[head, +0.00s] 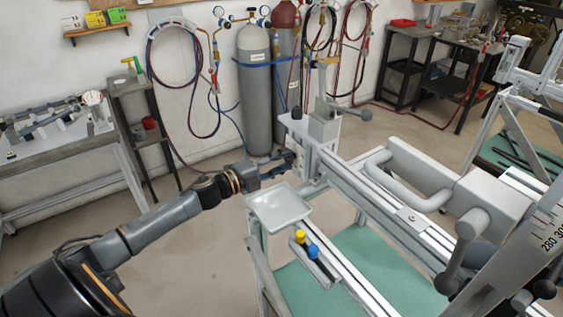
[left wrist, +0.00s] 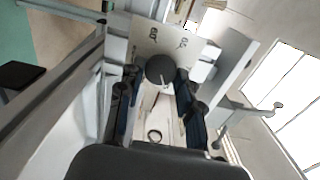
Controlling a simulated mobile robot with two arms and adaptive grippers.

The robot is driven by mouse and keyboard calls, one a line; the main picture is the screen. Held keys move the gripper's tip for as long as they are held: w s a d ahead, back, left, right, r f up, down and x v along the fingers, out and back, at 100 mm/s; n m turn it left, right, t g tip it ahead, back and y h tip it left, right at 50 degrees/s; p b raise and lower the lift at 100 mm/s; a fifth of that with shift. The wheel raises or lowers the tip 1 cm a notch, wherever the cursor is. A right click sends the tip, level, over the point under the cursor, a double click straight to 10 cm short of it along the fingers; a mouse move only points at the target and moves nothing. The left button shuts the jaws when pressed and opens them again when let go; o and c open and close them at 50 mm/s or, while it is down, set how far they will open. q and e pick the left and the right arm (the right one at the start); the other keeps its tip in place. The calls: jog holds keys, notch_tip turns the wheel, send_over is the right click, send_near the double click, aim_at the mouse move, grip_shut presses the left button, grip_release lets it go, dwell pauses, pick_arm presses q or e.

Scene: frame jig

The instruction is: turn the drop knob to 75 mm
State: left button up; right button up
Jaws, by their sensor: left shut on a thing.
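A pale scale plate (left wrist: 148,38) with a few printed numbers stands right behind the knob. I cannot read the setting clearly. In the head view the knob is mostly hidden by the fingers. My right gripper is out of view.
A pale square tray (head: 279,203) sits just below the left gripper. Yellow (head: 300,237) and blue (head: 313,251) capped items stand in a holder beside it. A grey clamp with a dark ball handle (head: 367,115) rises above the bracket. Open floor lies left of the jig.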

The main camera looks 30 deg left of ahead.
pick_arm(q)
jog(key=o, duration=1.1)
jog(key=shift+f, duration=0.1)
jog(key=v, duration=1.2)
jog(key=shift+s+d, duration=0.1)
